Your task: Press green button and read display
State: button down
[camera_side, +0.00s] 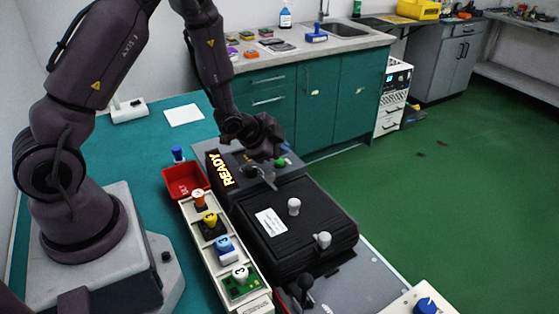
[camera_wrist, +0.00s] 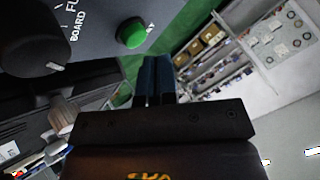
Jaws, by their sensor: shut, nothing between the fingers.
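The green button (camera_wrist: 132,33) is a round raised button on a dark grey panel at the top of the wrist view. It also shows in the side view (camera_side: 281,162), at the right end of the panel. My gripper (camera_wrist: 155,62) is shut and empty, its blue-black fingertips just below and right of the button in the wrist picture. I cannot tell whether they touch it. In the side view my gripper (camera_side: 270,181) is over the panel. The display (camera_side: 227,170) reads "READY" in glowing yellow letters on the panel's left part.
A black knob (camera_wrist: 33,42) stands beside the button. A black ribbed unit (camera_side: 290,228) with white knobs lies in front of the panel. A tray (camera_side: 215,262) holds boards with coloured numbered knobs. A red bin (camera_side: 184,180) stands behind it.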

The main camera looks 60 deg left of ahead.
aim_at(279, 162)
jog(key=shift+f, duration=0.1)
dwell(0.3)
jog(key=shift+f, duration=0.3)
jog(key=shift+f, duration=0.45)
dwell(0.5)
jog(key=shift+r, duration=0.85)
jog(key=shift+r, duration=2.55)
